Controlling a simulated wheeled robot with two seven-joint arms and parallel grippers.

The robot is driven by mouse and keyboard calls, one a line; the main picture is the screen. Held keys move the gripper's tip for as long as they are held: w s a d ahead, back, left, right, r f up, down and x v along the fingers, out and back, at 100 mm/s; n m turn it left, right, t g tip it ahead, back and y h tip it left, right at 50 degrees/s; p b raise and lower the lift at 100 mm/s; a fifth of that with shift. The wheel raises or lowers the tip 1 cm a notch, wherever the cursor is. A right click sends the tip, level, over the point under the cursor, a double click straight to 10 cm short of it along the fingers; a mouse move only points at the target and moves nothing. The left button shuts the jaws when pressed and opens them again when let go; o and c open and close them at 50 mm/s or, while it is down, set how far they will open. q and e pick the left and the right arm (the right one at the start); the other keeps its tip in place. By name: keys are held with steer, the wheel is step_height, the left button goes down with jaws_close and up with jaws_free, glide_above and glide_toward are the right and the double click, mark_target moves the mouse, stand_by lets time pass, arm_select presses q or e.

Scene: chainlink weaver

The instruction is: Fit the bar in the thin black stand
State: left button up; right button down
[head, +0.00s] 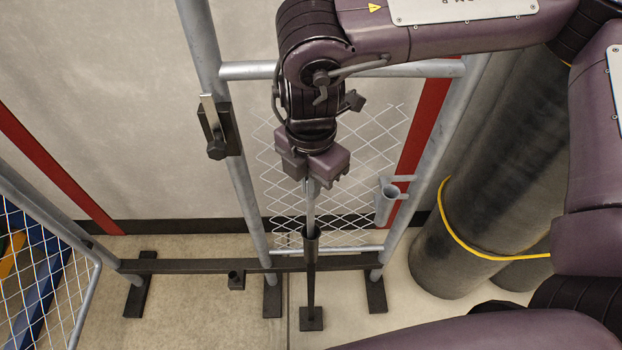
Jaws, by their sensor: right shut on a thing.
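My right gripper (313,178) points down in the middle of the head view, shut on the upper end of a thin, silvery bar (310,208). The bar hangs upright below the fingers. The thin black stand (311,265) is directly below, with a wider tube at its top and a small square foot on the floor. The bar's lower end meets the tube's mouth in the picture. From this angle I cannot tell whether it is inside the tube or just above it. My left gripper is not in view.
A grey pipe frame (240,180) with partly woven chain-link mesh (355,150) stands around the stand. A black rail (190,266) runs low behind it. Large dark rolls (490,200) with yellow bands stand at right. A mesh panel (45,285) is at lower left.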

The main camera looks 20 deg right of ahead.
steer(key=c, duration=1.5)
jaws_free()
steer(key=shift+r, duration=0.5)
step_height(320, 180, up, 7)
steer(key=shift+f, duration=0.1)
